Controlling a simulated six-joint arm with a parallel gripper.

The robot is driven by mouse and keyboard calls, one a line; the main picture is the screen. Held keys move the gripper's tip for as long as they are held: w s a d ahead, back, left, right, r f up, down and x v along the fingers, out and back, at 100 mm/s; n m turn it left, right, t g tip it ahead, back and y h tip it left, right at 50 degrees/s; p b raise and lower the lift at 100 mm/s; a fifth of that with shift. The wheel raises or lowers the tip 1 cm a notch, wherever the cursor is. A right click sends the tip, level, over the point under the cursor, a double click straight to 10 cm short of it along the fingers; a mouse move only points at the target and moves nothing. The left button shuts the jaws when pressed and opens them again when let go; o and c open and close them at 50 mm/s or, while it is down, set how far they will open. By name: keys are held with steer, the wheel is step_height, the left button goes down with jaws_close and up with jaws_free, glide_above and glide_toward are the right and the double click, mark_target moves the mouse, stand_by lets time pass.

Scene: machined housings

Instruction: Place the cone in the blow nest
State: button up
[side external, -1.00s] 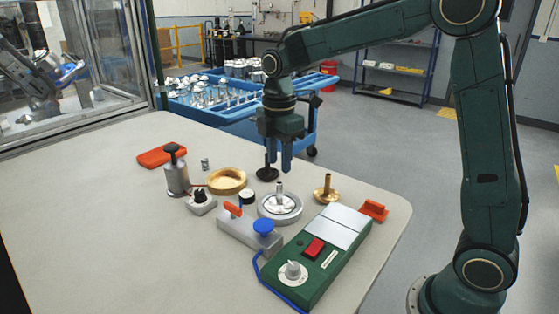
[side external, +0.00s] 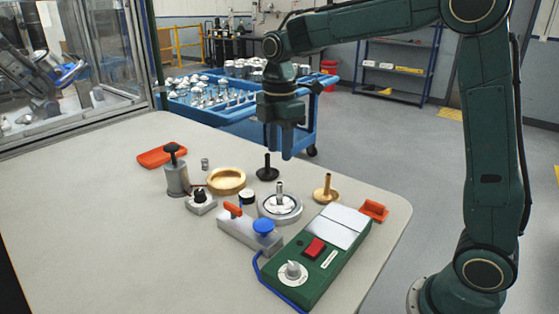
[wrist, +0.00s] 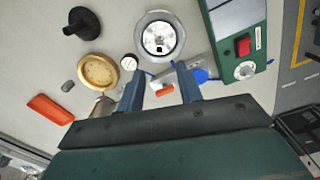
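A silver cone-like part with an upright stem (side external: 280,200) sits in a round silver ring nest (side external: 292,215) in the middle of the table. I take these for the cone and the blow nest. In the wrist view, the silver part (wrist: 158,36) lies inside the ring, ahead of my fingers. My gripper (side external: 279,155) is open and empty, above and behind the nest in the side view. In the wrist view, the gap between the fingers (wrist: 160,88) is wide and holds nothing.
A black stemmed part (side external: 267,173), a brass stemmed part (side external: 326,191) and a brass ring (side external: 227,180) stand nearby. A valve block with an orange lever (side external: 233,209) and a green control box (side external: 318,252) are in front. The table's left front is clear.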

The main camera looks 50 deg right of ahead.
steer(key=s+r+m+t, duration=0.1)
steer(key=s+m+t, duration=0.4)
steer(key=s+m, duration=1)
steer(key=s, duration=0.9)
steer(key=shift+a+r+t, duration=0.3)
steer(key=shift+r, duration=0.05)
steer(key=shift+c, duration=0.4)
